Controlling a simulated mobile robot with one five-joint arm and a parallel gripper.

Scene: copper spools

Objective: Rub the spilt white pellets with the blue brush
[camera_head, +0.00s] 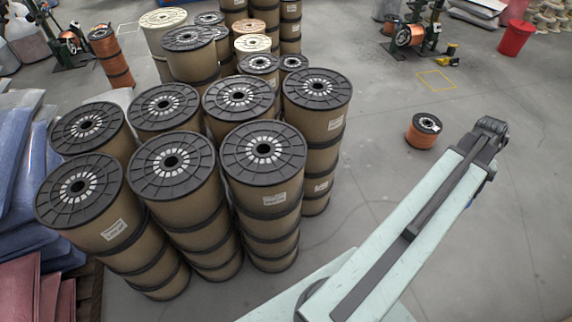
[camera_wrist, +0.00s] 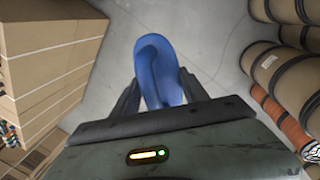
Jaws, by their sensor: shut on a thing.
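The blue brush (camera_wrist: 150,55) is in the wrist view, a smooth rounded blue shape extending ahead of the fingers. My gripper (camera_wrist: 159,80) is shut on it, with one dark finger on each side. Its bristles cannot be made out. In the head view my arm reaches up and to the right, and its far end hides the gripper and most of what it holds. I can make out no white pellets in either view.
Stacked black-topped spools (camera_head: 262,152) fill the left of the head view. A lone copper spool (camera_head: 422,133) stands on the floor left of my arm's end. A red bin (camera_head: 516,38) is farther back. In the wrist view, cartons (camera_wrist: 50,50) flank the left and spools (camera_wrist: 275,65) the right, with grey floor between.

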